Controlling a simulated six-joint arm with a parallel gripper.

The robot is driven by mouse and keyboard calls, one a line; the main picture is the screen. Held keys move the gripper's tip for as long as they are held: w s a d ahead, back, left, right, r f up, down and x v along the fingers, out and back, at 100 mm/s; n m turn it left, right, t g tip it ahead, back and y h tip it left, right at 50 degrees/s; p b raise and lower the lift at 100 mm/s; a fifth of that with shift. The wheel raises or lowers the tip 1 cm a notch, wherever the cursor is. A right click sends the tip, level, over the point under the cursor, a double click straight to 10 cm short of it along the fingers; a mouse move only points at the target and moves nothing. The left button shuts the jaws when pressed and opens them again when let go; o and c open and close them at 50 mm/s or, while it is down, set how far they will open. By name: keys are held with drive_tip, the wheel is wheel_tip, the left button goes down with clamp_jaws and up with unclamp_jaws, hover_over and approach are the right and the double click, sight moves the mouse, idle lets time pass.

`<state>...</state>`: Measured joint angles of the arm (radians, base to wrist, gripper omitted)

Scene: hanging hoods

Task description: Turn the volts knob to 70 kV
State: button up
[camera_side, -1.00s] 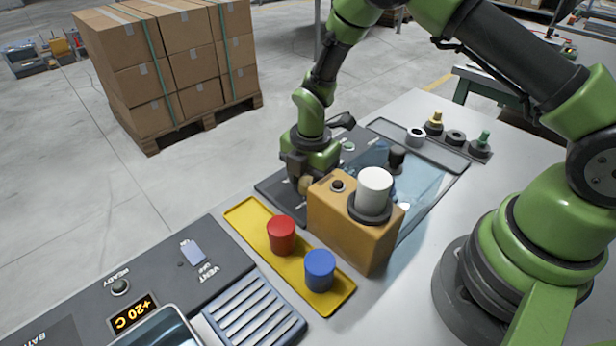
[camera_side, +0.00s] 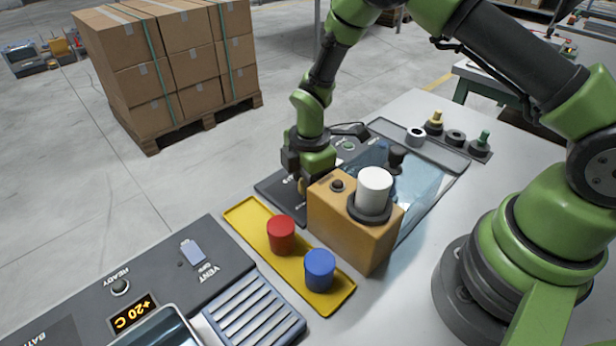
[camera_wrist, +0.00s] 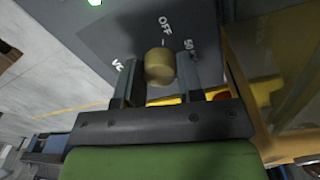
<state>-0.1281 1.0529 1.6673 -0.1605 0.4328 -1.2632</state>
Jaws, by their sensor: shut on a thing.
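The volts knob (camera_wrist: 159,64) is a tan-yellow round knob on a dark grey panel (camera_wrist: 115,30). In the wrist view, the marks OFF and 50 are printed around it, and lettering beside it is partly cut off by a finger. My gripper (camera_wrist: 159,80) has one finger on each side of the knob and is shut on it. I cannot make out where the knob's pointer stands, and no 70 mark shows. In the side view, my gripper (camera_side: 302,182) is down at the panel, and the knob is mostly hidden by it.
An orange-tan box (camera_side: 350,238) with a white cylinder (camera_side: 374,186) stands close beside my gripper. A yellow tray (camera_side: 245,216) holds a red (camera_side: 281,234) and a blue cylinder (camera_side: 319,269). A second dark panel (camera_side: 150,262) lies at the front left.

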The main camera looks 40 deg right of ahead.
drive_tip(key=m, duration=0.7)
drive_tip(key=shift+a, duration=0.1)
idle(0.6)
drive_tip(key=o, duration=0.9)
drive_tip(key=r, duration=1)
drive_tip(key=shift+s+a, duration=0.15)
drive_tip(key=shift+a, duration=0.05)
